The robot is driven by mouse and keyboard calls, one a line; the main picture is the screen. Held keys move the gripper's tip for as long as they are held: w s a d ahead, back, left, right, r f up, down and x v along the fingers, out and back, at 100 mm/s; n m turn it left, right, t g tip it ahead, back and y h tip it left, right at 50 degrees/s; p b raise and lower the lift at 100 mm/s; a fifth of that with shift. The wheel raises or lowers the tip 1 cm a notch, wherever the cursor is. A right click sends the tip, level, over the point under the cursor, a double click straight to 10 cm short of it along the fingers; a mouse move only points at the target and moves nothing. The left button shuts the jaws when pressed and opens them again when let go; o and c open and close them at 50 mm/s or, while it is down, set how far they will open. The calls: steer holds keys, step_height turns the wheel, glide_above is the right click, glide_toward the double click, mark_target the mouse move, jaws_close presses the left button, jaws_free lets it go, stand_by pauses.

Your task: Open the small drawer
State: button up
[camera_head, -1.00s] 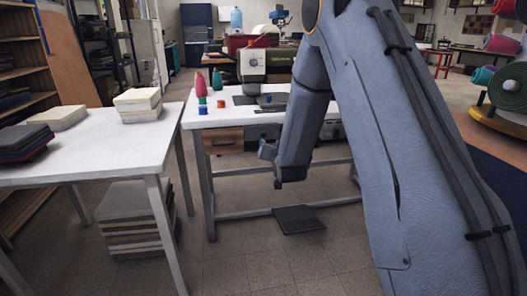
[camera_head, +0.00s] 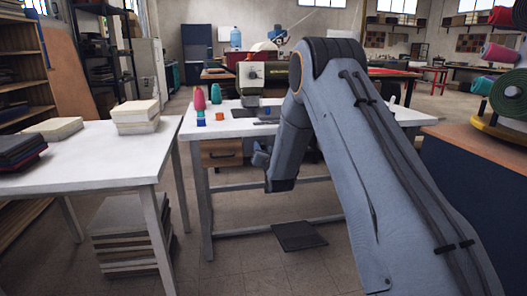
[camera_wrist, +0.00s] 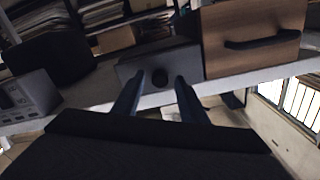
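The small drawer (camera_wrist: 140,70) is a grey front with one round dark knob (camera_wrist: 160,77), seen in the wrist view, which looks upside down. It appears closed. My gripper (camera_wrist: 159,80) is open, with its two dark fingers spread and nothing held. The knob shows in the gap between the fingertips; I cannot tell how far in front of them it is.
A larger wooden drawer (camera_wrist: 255,40) with a dark bar handle adjoins the small one; it also shows in the head view (camera_head: 222,152). A grey control box (camera_wrist: 27,100) is on the other side. A white table (camera_head: 85,155) stands left. A dark pedal plate (camera_head: 299,236) lies on the floor.

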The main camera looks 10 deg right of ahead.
jaws_close()
steer(key=s+p, duration=0.5)
steer(key=s, duration=0.6)
steer(key=shift+s, duration=0.15)
jaws_free()
steer(key=s, duration=0.7)
steer(key=shift+s+p, duration=0.4)
steer(key=shift+p, duration=0.05)
